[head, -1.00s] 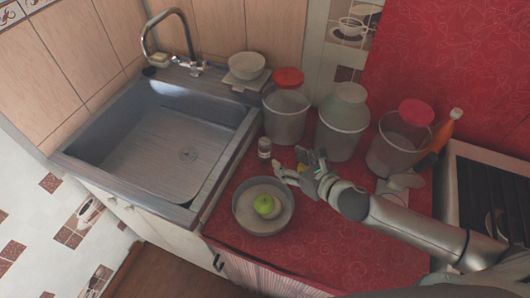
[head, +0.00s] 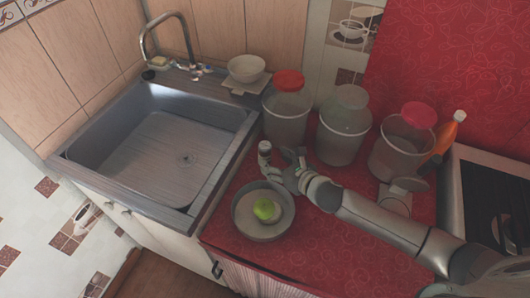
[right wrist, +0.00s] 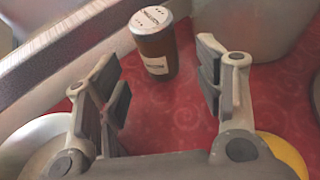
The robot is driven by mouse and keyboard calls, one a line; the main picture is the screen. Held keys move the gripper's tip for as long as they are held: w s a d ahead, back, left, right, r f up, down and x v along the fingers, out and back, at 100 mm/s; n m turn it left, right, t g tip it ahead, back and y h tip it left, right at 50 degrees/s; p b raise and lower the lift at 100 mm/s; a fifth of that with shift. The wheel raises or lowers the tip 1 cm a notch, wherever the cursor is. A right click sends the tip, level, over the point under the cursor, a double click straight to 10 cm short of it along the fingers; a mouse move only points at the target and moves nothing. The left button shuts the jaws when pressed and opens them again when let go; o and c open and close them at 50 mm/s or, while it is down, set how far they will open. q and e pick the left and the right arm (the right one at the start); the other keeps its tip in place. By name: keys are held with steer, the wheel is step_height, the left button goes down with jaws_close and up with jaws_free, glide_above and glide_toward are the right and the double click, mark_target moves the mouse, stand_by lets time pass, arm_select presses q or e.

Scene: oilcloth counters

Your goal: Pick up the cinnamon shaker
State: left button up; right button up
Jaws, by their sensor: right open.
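The cinnamon shaker (head: 264,151) is a small brown jar with a pale lid, upright on the red counter beside the sink. In the right wrist view the shaker (right wrist: 157,45) stands just beyond the fingertips, between the lines of the two fingers, and its lid and label show. My right gripper (head: 279,164) is close to it on its right side. In the right wrist view the gripper (right wrist: 158,80) is open and empty, its fingers apart from the jar. My left gripper is not in view.
Large canisters stand behind, one red-lidded (head: 286,120) and one grey-lidded (head: 342,130). The sink (head: 160,150) lies to the left.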

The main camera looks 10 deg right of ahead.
mark_target(269, 157)
steer(key=x, duration=0.5)
steer(key=shift+r, duration=0.1)
steer(key=c, duration=1.1)
steer(key=shift+r, duration=0.1)
